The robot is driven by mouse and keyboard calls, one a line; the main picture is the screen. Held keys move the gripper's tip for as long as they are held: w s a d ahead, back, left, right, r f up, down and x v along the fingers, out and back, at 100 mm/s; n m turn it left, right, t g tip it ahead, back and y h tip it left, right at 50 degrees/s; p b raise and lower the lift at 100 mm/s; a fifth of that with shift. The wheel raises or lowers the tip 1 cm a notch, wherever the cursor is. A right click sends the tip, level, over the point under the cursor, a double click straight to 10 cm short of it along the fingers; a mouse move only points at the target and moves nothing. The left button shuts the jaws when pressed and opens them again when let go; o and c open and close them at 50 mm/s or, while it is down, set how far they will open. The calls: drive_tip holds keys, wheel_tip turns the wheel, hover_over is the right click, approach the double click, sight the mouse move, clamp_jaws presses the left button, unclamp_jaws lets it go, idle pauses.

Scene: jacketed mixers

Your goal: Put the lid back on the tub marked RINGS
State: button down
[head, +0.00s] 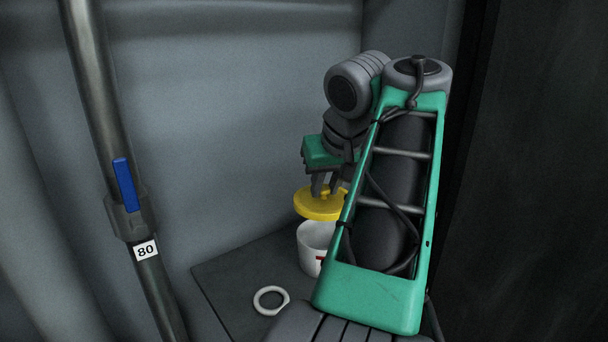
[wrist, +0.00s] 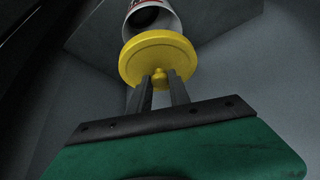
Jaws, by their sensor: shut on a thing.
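The yellow lid (head: 318,206) hangs level from my gripper (head: 331,186), which is shut on the lid's small knob. The lid also shows in the wrist view (wrist: 158,58), with the knob between the fingertips (wrist: 159,82). The white tub (head: 312,248) stands on the dark surface just below the lid, open at the top and apart from it. Only a bit of red marking shows on the tub, and I cannot read it. My arm hides the tub's right side. In the wrist view the tub (wrist: 172,17) is beyond the lid, partly covered by it.
A white ring (head: 270,300) lies on the dark surface (head: 222,285) left of the tub. A grey pipe (head: 100,90) with a blue valve handle (head: 125,185) and a label "80" (head: 146,250) runs down the left. A grey wall (head: 220,110) stands behind.

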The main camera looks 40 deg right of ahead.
sight(329, 208)
drive_tip(key=shift+s+f+b, duration=0.1)
drive_tip(key=shift+f+b, duration=0.2)
drive_tip(key=shift+b, duration=0.05)
wheel_tip(329, 208, down, 6)
drive_tip(key=b, duration=0.5)
drive_tip(key=shift+r, duration=0.15)
drive_tip(key=shift+s+a, duration=0.1)
drive_tip(key=shift+s, duration=0.05)
idle(0.6)
idle(1.5)
drive_tip(key=c, duration=0.7)
unclamp_jaws()
drive_tip(key=shift+f, duration=0.2)
drive_tip(key=shift+o, duration=0.2)
